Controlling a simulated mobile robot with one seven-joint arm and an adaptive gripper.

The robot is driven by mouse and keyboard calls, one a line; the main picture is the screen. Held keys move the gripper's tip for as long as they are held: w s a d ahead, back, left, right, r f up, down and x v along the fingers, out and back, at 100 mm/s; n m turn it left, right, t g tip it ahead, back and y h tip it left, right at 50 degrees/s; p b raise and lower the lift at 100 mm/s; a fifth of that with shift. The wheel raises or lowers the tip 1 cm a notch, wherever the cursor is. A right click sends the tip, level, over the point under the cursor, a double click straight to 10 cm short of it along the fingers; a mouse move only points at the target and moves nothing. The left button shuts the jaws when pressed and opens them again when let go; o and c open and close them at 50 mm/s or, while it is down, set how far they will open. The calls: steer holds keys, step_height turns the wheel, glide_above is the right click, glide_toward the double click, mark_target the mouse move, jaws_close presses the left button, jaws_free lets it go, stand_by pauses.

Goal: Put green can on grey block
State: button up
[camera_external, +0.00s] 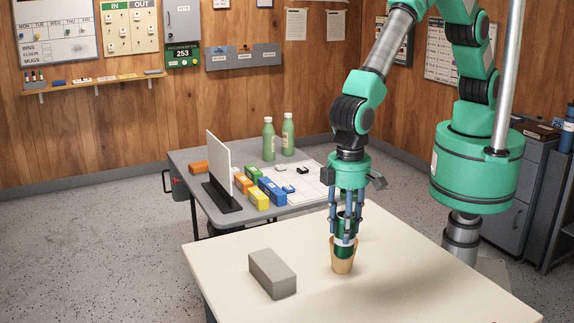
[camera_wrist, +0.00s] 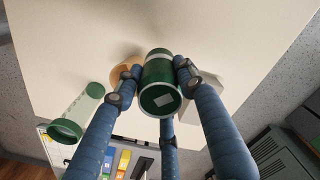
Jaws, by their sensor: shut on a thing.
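My gripper (camera_external: 343,238) is shut on a dark green can with a pale band (camera_external: 345,226). In the wrist view the green can (camera_wrist: 160,85) sits between my blue fingers, its end with a pale label facing the camera. The grey block (camera_external: 272,273) lies on the cream table to the left of my gripper. In the wrist view the grey block (camera_wrist: 203,88) is partly hidden behind the can and a finger. A tan cup (camera_external: 342,261) is directly below my fingertips in the external view. I cannot tell whether the can touches it.
A pale green, dark-rimmed cylinder (camera_wrist: 83,112) stands near the can in the wrist view. The cream table (camera_external: 235,243) is clear around the block. Behind it, a grey table (camera_external: 185,158) holds coloured blocks, a white upright panel (camera_external: 219,163) and green bottles (camera_external: 268,140).

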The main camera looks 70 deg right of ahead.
steer(key=w+r+m+p, duration=0.3)
steer(key=w+m, duration=0.1)
steer(key=w, duration=0.4)
steer(key=w+a+r+m+p, duration=0.1)
steer(key=w+r+m+p, duration=0.2)
steer(key=w+m, duration=0.2)
steer(key=w, duration=0.3)
steer(key=shift+w, duration=0.15)
steer(key=shift+a, duration=0.1)
step_height(320, 180, down, 6)
steer(key=shift+f+p, duration=0.15)
steer(key=shift+p, duration=0.15)
steer(key=shift+f, duration=1.85)
steer(key=shift+f, duration=0.1)
steer(key=o, duration=0.8)
